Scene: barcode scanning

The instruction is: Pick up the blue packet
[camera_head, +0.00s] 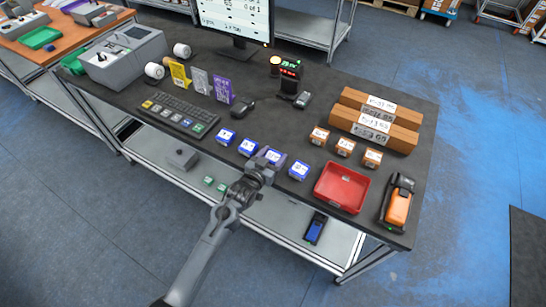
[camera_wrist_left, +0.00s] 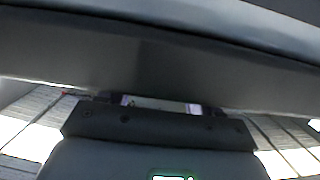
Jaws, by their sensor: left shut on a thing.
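Several small blue packets with white labels stand in a row along the front edge of the dark table: one at the left (camera_head: 226,137), one beside it (camera_head: 248,147), and one at the right end (camera_head: 299,171). Between the last two, my left gripper (camera_head: 263,167) is shut on another blue packet (camera_head: 273,156), whose near side it hides. I cannot tell whether this packet is off the table. In the left wrist view, dark gripper parts fill most of the picture, with a thin pale strip between the fingers. My right gripper is not in view.
A red tray (camera_head: 342,187) and an orange-and-black scanner (camera_head: 398,204) are to the right. Small orange-brown boxes (camera_head: 345,147) and long cardboard boxes (camera_head: 375,122) stand behind. A keyboard (camera_head: 178,114) is to the left. A lower shelf (camera_head: 275,215) runs below the front edge.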

